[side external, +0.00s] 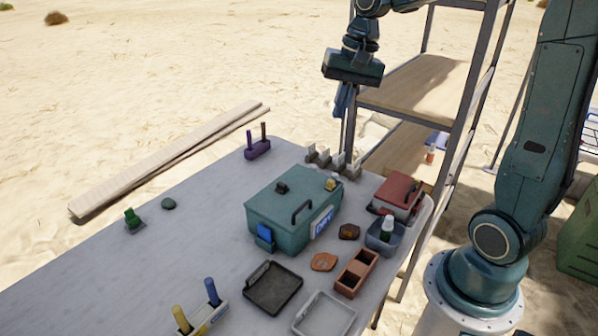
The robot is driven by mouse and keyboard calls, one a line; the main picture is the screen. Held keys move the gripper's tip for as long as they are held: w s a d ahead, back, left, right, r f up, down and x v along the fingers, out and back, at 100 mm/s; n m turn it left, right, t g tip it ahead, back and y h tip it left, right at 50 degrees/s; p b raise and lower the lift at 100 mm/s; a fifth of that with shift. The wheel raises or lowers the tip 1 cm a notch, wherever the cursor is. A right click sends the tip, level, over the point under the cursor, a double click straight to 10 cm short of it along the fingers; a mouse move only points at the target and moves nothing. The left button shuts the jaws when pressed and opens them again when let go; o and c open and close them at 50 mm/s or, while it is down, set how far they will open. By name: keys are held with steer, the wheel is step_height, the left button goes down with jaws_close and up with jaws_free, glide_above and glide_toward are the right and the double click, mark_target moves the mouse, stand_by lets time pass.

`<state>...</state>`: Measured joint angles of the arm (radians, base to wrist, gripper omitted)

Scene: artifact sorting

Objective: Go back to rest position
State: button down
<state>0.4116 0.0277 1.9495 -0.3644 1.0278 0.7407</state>
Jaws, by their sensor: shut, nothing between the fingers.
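My gripper (341,104) hangs above the far right part of the table, pointing down, in the side external view. Its fingers are shut with nothing between them. It is in the air, clear of the table (160,260) and in front of the shelf rack. A teal box (275,216) with a handle and a closed lid stands on the table below it.
A metal rack with wooden shelves (425,85) stands close behind my gripper. The table holds a red box (397,192), a black tray (272,288), a brown two-cell holder (356,272), a grey bin (384,238) and a purple holder (258,151). The table's left middle is mostly clear.

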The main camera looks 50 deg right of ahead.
steer(key=s+a+n+t, duration=0.1)
steer(key=s+a+n, duration=0.3)
steer(key=s, duration=0.4)
steer(key=s+a+r+n+t+h, duration=0.1)
steer(key=s+a+n, duration=0.3)
steer(key=s, duration=0.5)
steer(key=shift+a+n+t, duration=0.4)
steer(key=shift+n+t, duration=0.3)
steer(key=shift+t, duration=0.1)
steer(key=c, duration=2.2)
jaws_free()
